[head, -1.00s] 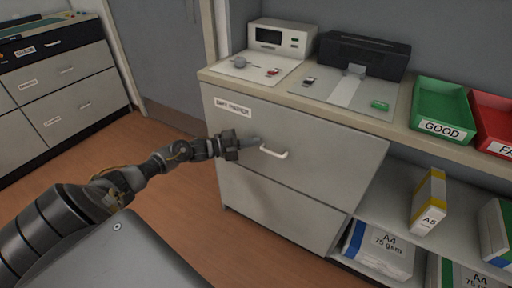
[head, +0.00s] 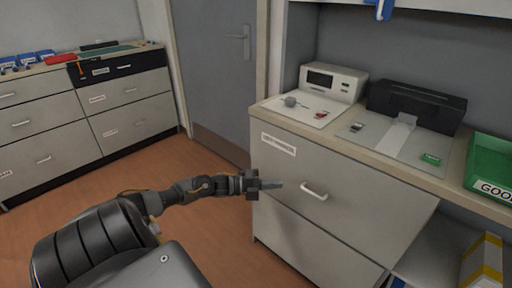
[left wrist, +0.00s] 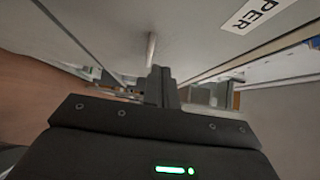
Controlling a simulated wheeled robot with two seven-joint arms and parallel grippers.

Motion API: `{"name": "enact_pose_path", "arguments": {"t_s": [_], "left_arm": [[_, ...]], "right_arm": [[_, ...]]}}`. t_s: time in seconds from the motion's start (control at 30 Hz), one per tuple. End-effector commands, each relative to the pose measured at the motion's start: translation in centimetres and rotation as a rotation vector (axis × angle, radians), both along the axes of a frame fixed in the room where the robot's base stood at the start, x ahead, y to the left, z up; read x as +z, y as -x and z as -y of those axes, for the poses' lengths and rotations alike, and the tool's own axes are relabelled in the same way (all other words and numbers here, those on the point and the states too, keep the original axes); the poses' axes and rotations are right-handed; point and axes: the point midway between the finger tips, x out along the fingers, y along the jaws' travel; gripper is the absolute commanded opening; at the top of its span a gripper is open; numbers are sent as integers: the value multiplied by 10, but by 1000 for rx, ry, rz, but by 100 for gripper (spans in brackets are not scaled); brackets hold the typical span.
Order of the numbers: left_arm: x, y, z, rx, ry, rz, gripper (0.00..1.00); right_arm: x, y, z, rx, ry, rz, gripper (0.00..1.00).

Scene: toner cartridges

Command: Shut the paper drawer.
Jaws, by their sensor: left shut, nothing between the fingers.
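The paper drawer (head: 350,205) is the wide grey upper front of the cabinet under the counter, with a white label (head: 278,144) and a pale bar handle (head: 314,191). Its front looks about in line with the lower front, but I cannot tell whether a small gap is left. My left gripper (head: 271,185) is shut and empty, its fingertips in front of the drawer, just left of the handle. In the left wrist view the closed fingers (left wrist: 162,86) point toward the drawer front, with the handle (left wrist: 150,47) beyond and a label ending in "PER". My right gripper is not in view.
The counter holds a white device (head: 334,82), a black printer-like unit (head: 416,105) and a green tray (head: 490,165). A yellow-edged paper pack (head: 482,262) stands on the open shelf at right. Another drawer cabinet (head: 90,105) stands at left. Floor (head: 215,225) is clear between.

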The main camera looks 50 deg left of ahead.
Motion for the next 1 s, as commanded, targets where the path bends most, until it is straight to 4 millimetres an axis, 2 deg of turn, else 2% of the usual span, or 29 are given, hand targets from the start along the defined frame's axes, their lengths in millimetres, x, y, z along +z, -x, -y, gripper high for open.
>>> {"name": "enact_pose_path", "arguments": {"t_s": [0.2,0.4,0.9,1.0], "left_arm": [[-3,31,-22,-10,2,-4,0],[-3,45,-35,-10,5,-4,0],[-3,47,-37,-7,13,-15,0],[-13,40,-47,57,20,-93,0]], "right_arm": [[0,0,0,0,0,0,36],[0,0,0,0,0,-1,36],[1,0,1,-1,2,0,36],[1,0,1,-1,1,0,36]]}}
